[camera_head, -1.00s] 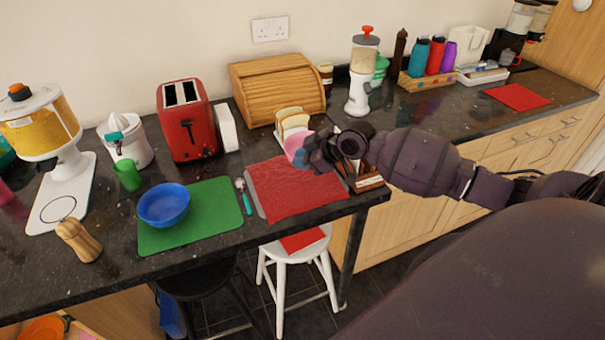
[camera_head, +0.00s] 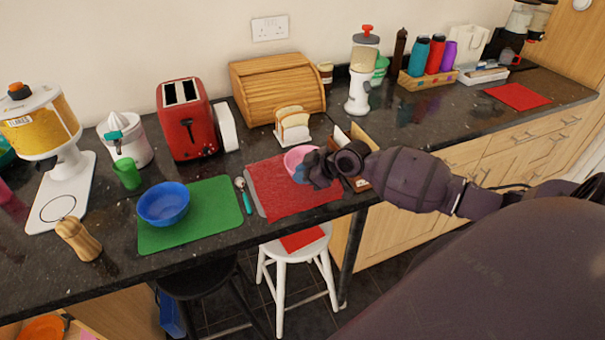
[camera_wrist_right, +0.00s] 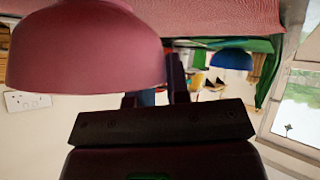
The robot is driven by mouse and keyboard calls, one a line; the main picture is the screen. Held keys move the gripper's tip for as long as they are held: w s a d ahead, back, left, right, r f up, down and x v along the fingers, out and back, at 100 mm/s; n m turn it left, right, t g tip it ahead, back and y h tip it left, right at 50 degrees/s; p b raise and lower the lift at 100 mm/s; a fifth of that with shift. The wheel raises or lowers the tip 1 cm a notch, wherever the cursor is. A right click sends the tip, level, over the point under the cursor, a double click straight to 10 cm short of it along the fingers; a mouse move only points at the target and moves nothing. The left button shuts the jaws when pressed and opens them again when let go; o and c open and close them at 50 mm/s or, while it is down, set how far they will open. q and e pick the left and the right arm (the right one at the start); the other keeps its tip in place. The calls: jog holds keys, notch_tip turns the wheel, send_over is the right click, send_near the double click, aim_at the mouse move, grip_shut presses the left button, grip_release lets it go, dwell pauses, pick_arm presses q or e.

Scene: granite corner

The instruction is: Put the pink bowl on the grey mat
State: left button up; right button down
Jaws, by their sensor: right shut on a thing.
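The pink bowl (camera_head: 294,158) is at the back right of the red cloth in the head view, partly hidden by my right gripper (camera_head: 308,169). My right gripper is shut on the bowl at its right side. In the wrist view the pink bowl (camera_wrist_right: 85,50) fills the upper left, with its base toward the red cloth (camera_wrist_right: 230,14). I cannot tell whether it touches the cloth. A thin grey edge, perhaps of the grey mat (camera_head: 253,200), shows along the left side of the red cloth (camera_head: 290,195). My left gripper is not in view.
A blue bowl (camera_head: 163,203) sits on a green mat (camera_head: 208,225) to the left, with a spoon (camera_head: 244,196) between green mat and red cloth. A toast rack (camera_head: 292,126) stands behind the pink bowl.

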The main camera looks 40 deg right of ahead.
jog(key=shift+s+f, duration=0.15)
jog(key=shift+f, duration=0.2)
jog(key=shift+f, duration=0.15)
jog(key=c, duration=1.4)
grip_release()
jog(key=o, duration=0.3)
